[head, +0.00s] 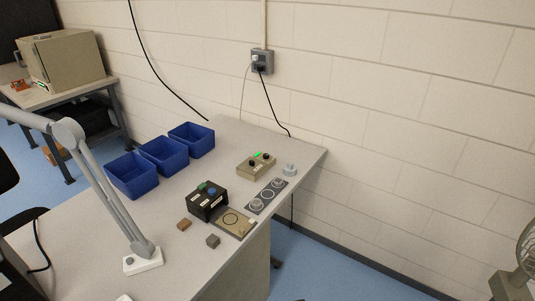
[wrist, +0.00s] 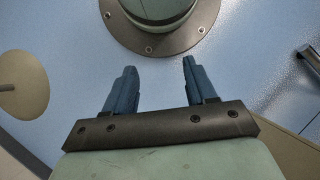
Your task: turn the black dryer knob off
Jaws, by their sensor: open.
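In the head view a beige control box (head: 256,169) stands near the back right of the table. It has two small black knobs, a left one (head: 251,163) and a right one (head: 265,157), and a lit green light (head: 257,154) at its top. I cannot tell which knob is the dryer's; labels and pointer directions are too small to read. My gripper (wrist: 160,87) shows only in the wrist view, with its two blue fingers apart and nothing between them. It is above blue floor, and neither knob nor box shows in that view.
A grey plate with round fittings (head: 267,194) lies in front of the box, beside a small pale round piece (head: 289,170). A black device (head: 207,201) and a beige plate (head: 234,222) are nearer. Blue bins (head: 132,176) stand left. A grey jointed arm (head: 115,195) rises at the front left.

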